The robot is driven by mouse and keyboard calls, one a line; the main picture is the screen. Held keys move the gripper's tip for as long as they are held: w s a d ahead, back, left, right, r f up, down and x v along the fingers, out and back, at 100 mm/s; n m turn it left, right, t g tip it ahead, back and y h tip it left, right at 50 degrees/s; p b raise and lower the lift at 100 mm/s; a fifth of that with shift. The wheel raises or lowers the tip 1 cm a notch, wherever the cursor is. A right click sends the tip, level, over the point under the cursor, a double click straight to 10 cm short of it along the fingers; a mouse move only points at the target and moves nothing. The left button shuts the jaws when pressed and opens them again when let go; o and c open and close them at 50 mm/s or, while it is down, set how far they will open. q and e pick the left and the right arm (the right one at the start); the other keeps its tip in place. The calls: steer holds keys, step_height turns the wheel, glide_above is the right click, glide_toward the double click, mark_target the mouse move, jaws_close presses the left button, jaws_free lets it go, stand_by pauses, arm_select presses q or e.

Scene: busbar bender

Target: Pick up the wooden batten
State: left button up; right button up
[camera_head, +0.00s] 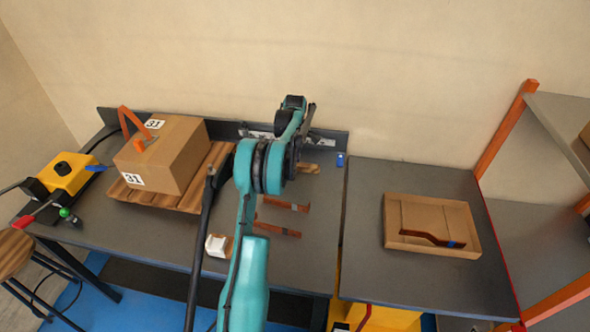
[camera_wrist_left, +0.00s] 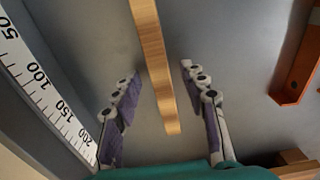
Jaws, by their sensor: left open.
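The wooden batten (camera_wrist_left: 153,60) is a long, narrow strip of light wood. In the left wrist view it runs from the top edge down between the fingers of my left gripper (camera_wrist_left: 158,76). The gripper is open, with a gap visible between the batten and each finger. In the head view a short piece of light wood (camera_head: 310,169), likely the batten's end, shows just right of my teal left arm. The arm hides the rest of it, and the fingers cannot be made out there. My right gripper is not in view.
A ruler (camera_wrist_left: 42,96) lies left of the fingers. Copper-coloured bars (camera_head: 280,230) lie on the grey bench (camera_head: 150,232). A cardboard box (camera_head: 165,155) stands on wooden slats at left, beside a yellow device (camera_head: 68,172). A shallow carton (camera_head: 430,209) holds a bent bar at right.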

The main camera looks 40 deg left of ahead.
arm_select(q)
steer(key=shift+r, duration=0.1)
jaws_close()
steer(key=shift+r, duration=0.1)
